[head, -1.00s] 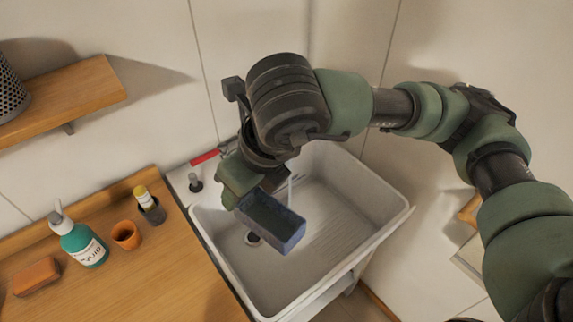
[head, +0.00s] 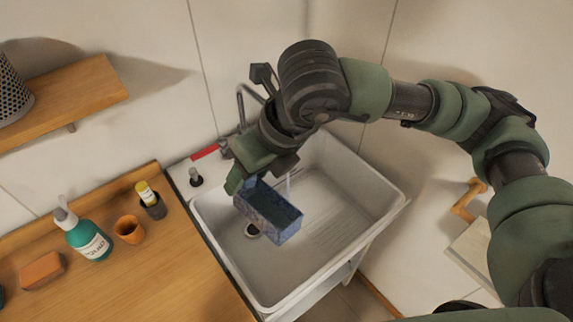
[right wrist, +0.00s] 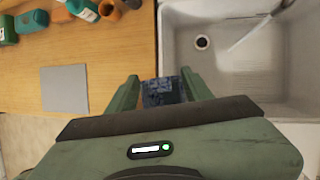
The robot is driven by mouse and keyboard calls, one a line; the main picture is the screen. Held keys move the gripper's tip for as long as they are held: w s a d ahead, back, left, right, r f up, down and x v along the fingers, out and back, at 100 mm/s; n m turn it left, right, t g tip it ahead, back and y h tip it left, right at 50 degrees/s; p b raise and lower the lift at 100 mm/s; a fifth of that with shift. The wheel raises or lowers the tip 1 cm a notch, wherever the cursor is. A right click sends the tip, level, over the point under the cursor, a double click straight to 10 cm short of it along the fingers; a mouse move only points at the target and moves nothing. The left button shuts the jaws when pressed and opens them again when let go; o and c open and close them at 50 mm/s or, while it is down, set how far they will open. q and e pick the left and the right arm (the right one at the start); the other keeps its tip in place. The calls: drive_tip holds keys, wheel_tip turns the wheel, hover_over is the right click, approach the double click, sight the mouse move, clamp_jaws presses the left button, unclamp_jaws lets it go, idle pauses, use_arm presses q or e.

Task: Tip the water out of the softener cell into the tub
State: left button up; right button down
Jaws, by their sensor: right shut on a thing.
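The softener cell (head: 270,228) is a blue-grey, mottled open box in the head view. My right gripper (head: 248,180) is shut on its upper-left end and holds it over the white tub (head: 385,190), clear of the bottom. The cell's open side faces up toward the head camera, its far end leaning to the lower right. I cannot tell whether water is in it. In the right wrist view the cell (right wrist: 163,92) shows between the two green fingers, with the tub (right wrist: 225,80) to the right. My left gripper is not in view.
A thin water stream (head: 289,185) runs from the tap (head: 240,100) beside the cell. A wooden counter (head: 170,270) at left carries a teal bottle (head: 88,240), an orange cup (head: 129,229), a yellow-capped vial (head: 146,195) and an orange block (head: 42,270). A shelf (head: 80,90) hangs above.

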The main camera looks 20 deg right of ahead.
drive_tip(key=w+d+r+m+g+y+b, duration=0.1)
drive_tip(key=w+d+m+g+y+b, duration=0.2)
drive_tip(key=y, duration=1)
drive_tip(key=shift+w+d+m+g+y+b, duration=0.25)
drive_tip(key=shift+d+m+g+y+b, duration=0.35)
drive_tip(key=shift+d+b, duration=1.7)
drive_tip(key=shift+a+r+b, duration=0.15)
drive_tip(key=shift+a+b, duration=0.4)
drive_tip(key=shift+a, duration=0.05)
